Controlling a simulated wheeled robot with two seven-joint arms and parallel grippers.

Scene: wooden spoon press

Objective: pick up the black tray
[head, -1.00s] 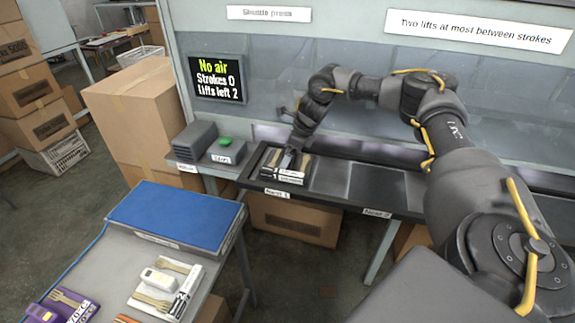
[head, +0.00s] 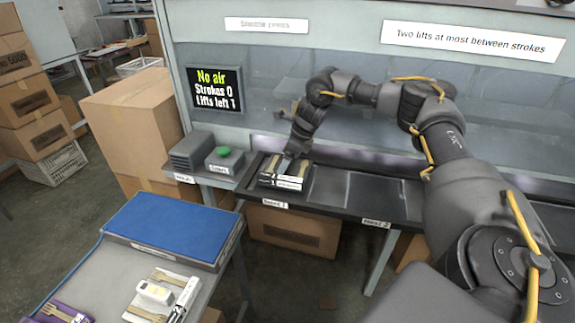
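The black tray (head: 282,183) is at the left end of the press bench, over the spot labelled as a nest. It carries pale wooden cutlery and a white printed strip. My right gripper (head: 296,160) is at the tray's back right part, small and partly hidden by its own wrist. It appears shut on the tray, which sits slightly high over the nest; the gap beneath is hard to see. My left gripper is not in view.
The screen (head: 217,88) reads "No air, Strokes 0, Lifts left 1". A green button (head: 223,152) stands left of the tray. The bench right of the tray is empty.

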